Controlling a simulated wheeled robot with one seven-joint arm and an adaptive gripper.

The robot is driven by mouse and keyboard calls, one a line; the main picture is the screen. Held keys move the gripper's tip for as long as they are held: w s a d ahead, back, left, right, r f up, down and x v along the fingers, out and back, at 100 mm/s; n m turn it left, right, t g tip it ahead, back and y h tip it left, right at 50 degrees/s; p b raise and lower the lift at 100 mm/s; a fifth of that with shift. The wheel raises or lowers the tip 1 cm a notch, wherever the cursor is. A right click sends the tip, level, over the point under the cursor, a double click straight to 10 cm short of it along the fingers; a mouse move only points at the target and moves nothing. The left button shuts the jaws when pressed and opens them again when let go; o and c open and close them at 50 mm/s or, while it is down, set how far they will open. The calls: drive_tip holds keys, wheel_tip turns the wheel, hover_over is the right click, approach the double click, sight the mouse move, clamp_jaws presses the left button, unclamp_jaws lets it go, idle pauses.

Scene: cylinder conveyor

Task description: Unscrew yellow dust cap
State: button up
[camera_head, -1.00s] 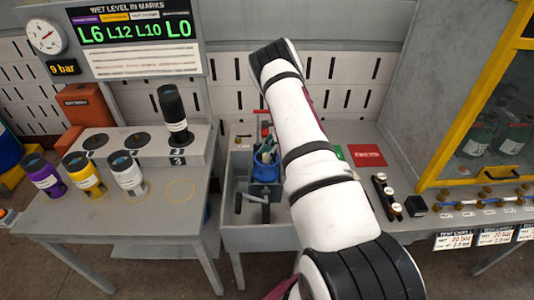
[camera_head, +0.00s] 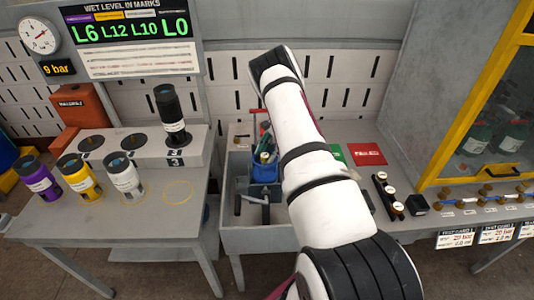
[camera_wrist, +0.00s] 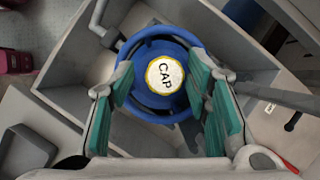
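The dust cap (camera_wrist: 164,75) has a pale round top marked CAP and a yellow rim. It sits in the middle of the blue cylinder top (camera_wrist: 150,47), which has a raised blue ring. My gripper (camera_wrist: 162,68) is over it, with its teal-padded fingers apart on the left and right of the cap. A gap shows between each finger and the cap, and the gripper holds nothing. In the head view the blue cylinder (camera_head: 264,173) stands in a grey holder, and my arm hides part of that area.
A grey bench on the left holds a purple (camera_head: 38,178), a yellow (camera_head: 80,178) and a white cylinder (camera_head: 124,177). A black cylinder (camera_head: 170,115) stands on the raised block behind. A yellow-framed cabinet (camera_head: 447,115) stands at right. Grey holder walls (camera_wrist: 70,75) surround the blue cylinder.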

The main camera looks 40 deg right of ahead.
sight(262, 156)
drive_tip(key=shift+w+d+r, duration=0.1)
drive_tip(key=shift+w, duration=0.05)
drive_tip(key=shift+r, duration=1.25)
drive_tip(key=shift+r+p, duration=0.15)
drive_tip(key=shift+p, duration=0.2)
drive_tip(key=m+t+p, duration=0.1)
drive_tip(key=m, duration=0.2)
drive_tip(key=shift+m+t, duration=0.3)
drive_tip(key=m, duration=0.1)
drive_tip(key=m+t, duration=0.1)
drive_tip(key=shift+f+m+h, duration=0.2)
drive_tip(key=shift+m+h, duration=0.1)
drive_tip(key=shift+h, duration=0.1)
drive_tip(key=shift+m+t+h, duration=0.3)
drive_tip(key=shift+m, duration=0.8)
drive_tip(key=m+t+h, duration=0.1)
drive_tip(key=m, duration=0.2)
drive_tip(key=shift+m, duration=0.4)
